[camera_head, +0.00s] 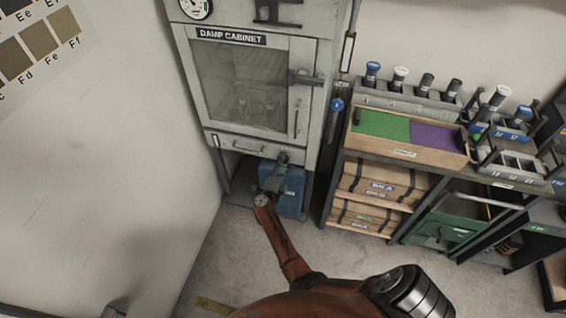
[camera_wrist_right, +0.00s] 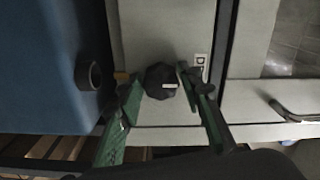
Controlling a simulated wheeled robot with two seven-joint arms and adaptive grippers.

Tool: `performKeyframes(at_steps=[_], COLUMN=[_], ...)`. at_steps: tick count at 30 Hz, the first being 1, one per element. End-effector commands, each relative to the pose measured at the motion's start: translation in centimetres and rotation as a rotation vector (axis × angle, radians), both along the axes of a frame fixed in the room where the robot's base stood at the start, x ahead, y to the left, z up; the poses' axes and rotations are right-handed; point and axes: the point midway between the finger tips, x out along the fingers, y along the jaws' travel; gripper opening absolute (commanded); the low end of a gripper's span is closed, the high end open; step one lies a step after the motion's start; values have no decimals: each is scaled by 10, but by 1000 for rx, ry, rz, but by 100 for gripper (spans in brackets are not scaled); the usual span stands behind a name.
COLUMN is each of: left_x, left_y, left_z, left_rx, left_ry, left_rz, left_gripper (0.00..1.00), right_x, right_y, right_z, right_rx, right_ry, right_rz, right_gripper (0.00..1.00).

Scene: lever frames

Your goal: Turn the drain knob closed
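The drain knob (camera_wrist_right: 161,81) is a dark, faceted knob with a pale mark on its face, on a light grey panel in the right wrist view. My right gripper (camera_wrist_right: 160,88) is open, with one green-padded finger on each side of the knob. A small gap shows at the left finger; I cannot tell whether the right finger touches. In the head view my right gripper (camera_head: 277,178) is below the damp cabinet (camera_head: 243,85), in front of a blue container; the knob cannot be made out there. My left gripper is not in view.
The blue container (camera_head: 291,190) stands under the cabinet, close to my right gripper; it also fills the left of the right wrist view (camera_wrist_right: 45,75). A drawer handle (camera_head: 235,147) is above. A shelf rack with wooden boxes (camera_head: 380,187) stands at right.

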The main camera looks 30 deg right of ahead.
Motion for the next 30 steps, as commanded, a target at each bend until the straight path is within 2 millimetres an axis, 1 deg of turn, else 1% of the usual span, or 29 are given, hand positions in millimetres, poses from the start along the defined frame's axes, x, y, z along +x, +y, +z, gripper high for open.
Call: performKeyframes(at_steps=[1, 5, 14, 17, 20, 30], left_x=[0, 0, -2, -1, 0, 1], left_y=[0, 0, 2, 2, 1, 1], left_z=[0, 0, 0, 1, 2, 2], left_rx=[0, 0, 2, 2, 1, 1], left_ry=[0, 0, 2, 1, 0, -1], left_rz=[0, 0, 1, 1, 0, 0], left_gripper=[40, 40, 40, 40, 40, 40], right_x=[0, 0, 0, 0, -1, -1], right_y=[0, 0, -1, -1, -1, -1], right_z=[0, 0, 0, 0, 0, -1], right_rx=[0, -1, -7, -31, -80, -337], right_ry=[0, 1, 6, 34, 92, 390], right_rz=[0, -1, -1, -1, -1, 0], right_gripper=[39, 48, 48, 48, 48, 48])
